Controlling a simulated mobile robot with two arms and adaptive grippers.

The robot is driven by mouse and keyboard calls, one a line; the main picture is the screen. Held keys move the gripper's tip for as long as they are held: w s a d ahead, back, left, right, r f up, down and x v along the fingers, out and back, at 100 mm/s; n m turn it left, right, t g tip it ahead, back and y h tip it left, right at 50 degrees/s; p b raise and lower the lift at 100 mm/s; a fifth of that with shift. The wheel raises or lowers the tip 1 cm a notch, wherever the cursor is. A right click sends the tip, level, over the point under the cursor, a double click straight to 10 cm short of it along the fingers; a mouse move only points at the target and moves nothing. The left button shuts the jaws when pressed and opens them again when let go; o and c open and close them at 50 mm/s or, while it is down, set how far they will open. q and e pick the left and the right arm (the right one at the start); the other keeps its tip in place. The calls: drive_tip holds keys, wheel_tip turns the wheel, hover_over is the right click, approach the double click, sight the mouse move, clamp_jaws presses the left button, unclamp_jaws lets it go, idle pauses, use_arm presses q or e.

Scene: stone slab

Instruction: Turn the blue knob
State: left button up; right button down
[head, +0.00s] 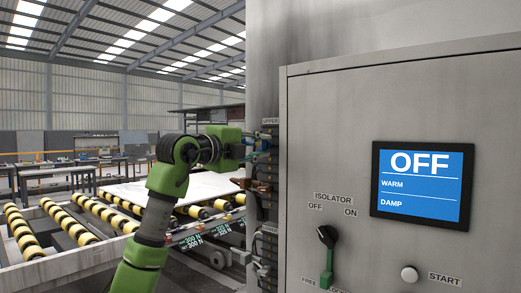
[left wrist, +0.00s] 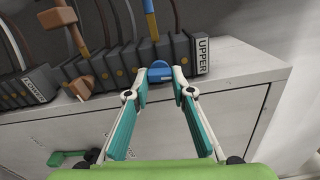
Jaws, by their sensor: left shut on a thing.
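The blue knob (left wrist: 160,72) sits on a row of dark terminal blocks near the UPPER label in the left wrist view. My left gripper (left wrist: 160,84) is shut on it, with one fingertip at each side of the knob. In the head view my left gripper (head: 262,142) reaches the terminal strip (head: 266,205) on the cabinet's left side. The knob's hold is too small to make out there. My right gripper is in neither view.
The grey cabinet (head: 340,110) carries a blue screen (head: 420,178) reading OFF, WARM, DAMP. Below are a green-handled isolator (head: 327,262) and a white START button (head: 409,273). Roller conveyors (head: 70,225) stand at left.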

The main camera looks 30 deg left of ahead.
use_arm(q)
drive_tip(key=n, duration=0.3)
drive_tip(key=shift+r+n, duration=0.1)
drive_tip(key=shift+n, duration=0.3)
drive_tip(key=n, duration=0.3)
drive_tip(key=shift+r+n+b, duration=0.1)
drive_tip(key=shift+n+b, duration=0.2)
drive_tip(key=n, duration=0.6)
drive_tip(key=shift+a, duration=0.1)
drive_tip(key=shift+n, duration=0.3)
drive_tip(key=o, duration=1.1)
drive_tip(key=shift+a, duration=0.1)
drive_tip(key=s, duration=1.2)
drive_tip(key=shift+a, duration=0.45)
